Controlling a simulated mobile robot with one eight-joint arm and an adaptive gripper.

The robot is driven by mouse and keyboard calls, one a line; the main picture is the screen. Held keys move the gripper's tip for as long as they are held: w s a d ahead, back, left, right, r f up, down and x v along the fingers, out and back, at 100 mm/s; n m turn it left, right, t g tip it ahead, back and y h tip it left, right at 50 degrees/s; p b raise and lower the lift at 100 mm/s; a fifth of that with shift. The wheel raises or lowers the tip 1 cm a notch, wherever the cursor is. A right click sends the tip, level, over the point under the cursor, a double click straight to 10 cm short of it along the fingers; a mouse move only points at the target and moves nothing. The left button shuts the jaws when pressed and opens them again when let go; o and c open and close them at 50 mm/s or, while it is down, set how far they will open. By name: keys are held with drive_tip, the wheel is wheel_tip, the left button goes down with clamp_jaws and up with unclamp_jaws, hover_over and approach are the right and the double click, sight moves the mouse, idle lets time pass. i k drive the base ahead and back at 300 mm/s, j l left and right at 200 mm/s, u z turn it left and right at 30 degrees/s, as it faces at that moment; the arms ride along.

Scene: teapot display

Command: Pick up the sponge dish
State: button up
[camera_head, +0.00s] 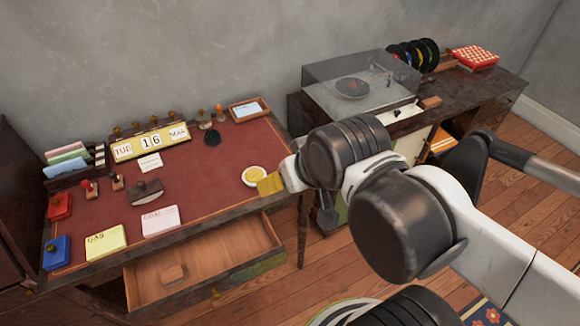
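The sponge dish (253,174) looks like a small round pale dish with a yellow inside. It sits on the red desk top near the front right corner. My gripper (273,183) is at its right, at the end of my arm, which reaches in from the right. A yellow piece shows at the gripper's tip, right beside the dish and overlapping its lower right edge in this view. I cannot tell whether they touch. The fingers are too small and too hidden by my arm to show whether they are open or shut.
The desk (205,185) holds stamps, a calendar block (150,141), note cards (160,220) and a small framed tray (247,109). Its front drawer (200,262) is open with a brown block inside. A record player (360,90) stands on the right cabinet.

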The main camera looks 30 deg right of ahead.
sight(252, 175)
drive_tip(key=k+j, duration=0.15)
drive_tip(key=j, duration=0.25)
drive_tip(key=k+j, duration=0.15)
drive_tip(key=j, duration=0.25)
drive_tip(key=k+j, duration=0.15)
drive_tip(key=j, duration=0.25)
drive_tip(key=z, duration=0.05)
